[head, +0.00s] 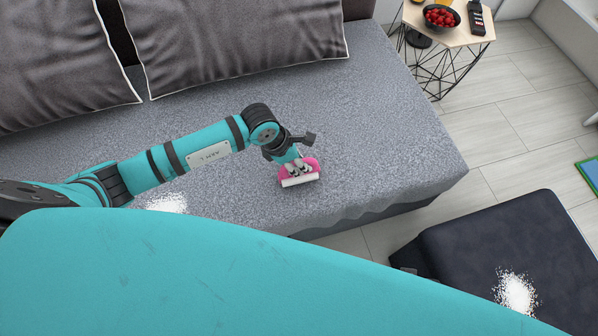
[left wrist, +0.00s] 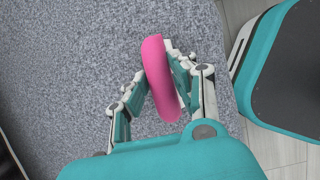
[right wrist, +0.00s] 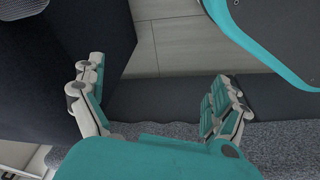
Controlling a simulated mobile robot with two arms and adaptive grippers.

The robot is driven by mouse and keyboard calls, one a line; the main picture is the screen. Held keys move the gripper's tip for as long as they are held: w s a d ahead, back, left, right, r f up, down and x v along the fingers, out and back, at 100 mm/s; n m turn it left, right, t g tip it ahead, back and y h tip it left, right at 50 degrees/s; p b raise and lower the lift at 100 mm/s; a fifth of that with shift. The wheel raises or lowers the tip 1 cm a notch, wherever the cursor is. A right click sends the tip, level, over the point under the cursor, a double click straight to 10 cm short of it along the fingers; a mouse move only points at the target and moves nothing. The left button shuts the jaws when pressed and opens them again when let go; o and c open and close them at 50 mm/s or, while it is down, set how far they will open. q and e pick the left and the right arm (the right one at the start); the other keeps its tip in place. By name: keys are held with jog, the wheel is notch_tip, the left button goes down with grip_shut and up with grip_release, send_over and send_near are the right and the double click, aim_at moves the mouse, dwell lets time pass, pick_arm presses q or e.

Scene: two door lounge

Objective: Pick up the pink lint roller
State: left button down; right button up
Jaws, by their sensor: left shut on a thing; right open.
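The pink lint roller (head: 311,163) is at the right part of the grey sofa seat, with its white roller edge facing the front. My left gripper (head: 298,167) is over it and shut on it. In the left wrist view the pink lint roller (left wrist: 158,70) stands between the two fingers of my left gripper (left wrist: 156,92). I cannot tell whether it touches the seat. My right gripper (right wrist: 158,95) is open and empty in the right wrist view, with dark fabric and floor beyond it. It is not seen in the head view.
The grey sofa (head: 390,150) has dark cushions (head: 230,35) along its back. White specks lie on the seat (head: 165,203) and on a dark ottoman (head: 517,290). A side table (head: 455,35) holds a bowl of red fruit (head: 440,17) and a remote (head: 476,18). Tiled floor lies right.

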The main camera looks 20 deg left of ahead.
pick_arm(q)
jog(key=shift+r, duration=0.1)
jog(key=shift+r, duration=0.55)
notch_tip(320, 180, up, 2)
jog(key=shift+r+p, duration=0.1)
jog(key=shift+p, duration=0.25)
jog(key=s+a+r, duration=0.1)
jog(key=s, duration=1.5)
jog(key=shift+a+r+p, duration=0.15)
jog(key=shift+r+p, duration=0.15)
jog(key=shift+p, duration=0.05)
pick_arm(e)
jog(key=shift+s+d+f, duration=0.1)
jog(key=shift+s+f, duration=0.25)
jog(key=shift+f, duration=0.35)
jog(key=shift+s+d+f, duration=0.1)
jog(key=shift+s+f, duration=0.3)
jog(key=shift+f, duration=0.25)
jog(key=shift+s+f, duration=0.35)
jog(key=shift+f, duration=0.35)
